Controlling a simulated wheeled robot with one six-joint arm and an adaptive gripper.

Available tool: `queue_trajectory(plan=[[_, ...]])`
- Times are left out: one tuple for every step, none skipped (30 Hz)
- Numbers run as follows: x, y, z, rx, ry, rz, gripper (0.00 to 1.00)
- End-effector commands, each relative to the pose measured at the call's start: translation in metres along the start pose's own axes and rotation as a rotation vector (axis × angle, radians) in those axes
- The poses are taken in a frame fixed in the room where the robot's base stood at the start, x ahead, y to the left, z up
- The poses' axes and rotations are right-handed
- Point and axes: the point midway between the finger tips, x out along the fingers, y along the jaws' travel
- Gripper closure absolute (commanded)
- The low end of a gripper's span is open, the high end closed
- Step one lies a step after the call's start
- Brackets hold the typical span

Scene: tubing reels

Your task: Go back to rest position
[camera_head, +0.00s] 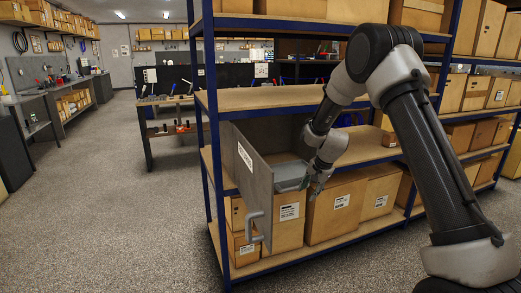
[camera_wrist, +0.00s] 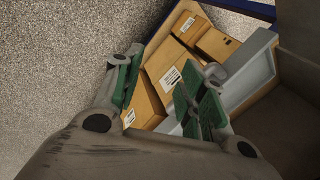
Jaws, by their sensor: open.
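My gripper (camera_head: 318,185) is at the shelf, in front of the middle board, reached by my arm from the right. In the wrist view its two green-padded fingers (camera_wrist: 160,92) stand well apart, with only cardboard boxes seen between them. The gripper is open and holds nothing. Close beside it is a grey bin or drawer (camera_head: 288,171), which also shows in the wrist view (camera_wrist: 251,76). In the head view the gripper overlaps the bin's right end; I cannot tell if they touch.
A grey panel (camera_head: 250,175) with a white label and a handle (camera_head: 256,228) stands out from the blue-posted shelf (camera_head: 265,97). Cardboard boxes (camera_head: 337,208) fill the lower shelf. A workbench (camera_head: 172,102) stands behind. The floor (camera_head: 110,190) at left is clear.

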Motion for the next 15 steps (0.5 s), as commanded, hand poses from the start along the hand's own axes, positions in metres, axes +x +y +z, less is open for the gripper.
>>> queue_trajectory(plan=[[-0.011,0.017,0.013,-0.079,-0.035,0.042,0.59],[-0.02,0.027,0.021,-0.129,-0.056,0.065,0.59],[-0.034,0.039,0.029,-0.191,-0.08,0.091,0.59],[-0.046,0.048,0.035,-0.237,-0.097,0.108,0.59],[-0.058,0.056,0.041,-0.28,-0.113,0.122,0.59],[-0.075,0.067,0.048,-0.335,-0.131,0.14,0.59],[-0.088,0.074,0.053,-0.373,-0.144,0.151,0.59],[-0.102,0.082,0.058,-0.412,-0.155,0.161,0.59],[-0.121,0.093,0.064,-0.461,-0.169,0.174,0.59],[-0.135,0.102,0.069,-0.499,-0.179,0.183,0.59],[-0.151,0.111,0.075,-0.536,-0.188,0.191,0.59],[-0.172,0.123,0.082,-0.585,-0.197,0.201,0.59],[-0.187,0.133,0.088,-0.621,-0.203,0.208,0.59],[-0.203,0.144,0.093,-0.656,-0.207,0.215,0.59],[-0.223,0.158,0.101,-0.698,-0.211,0.223,0.59]])
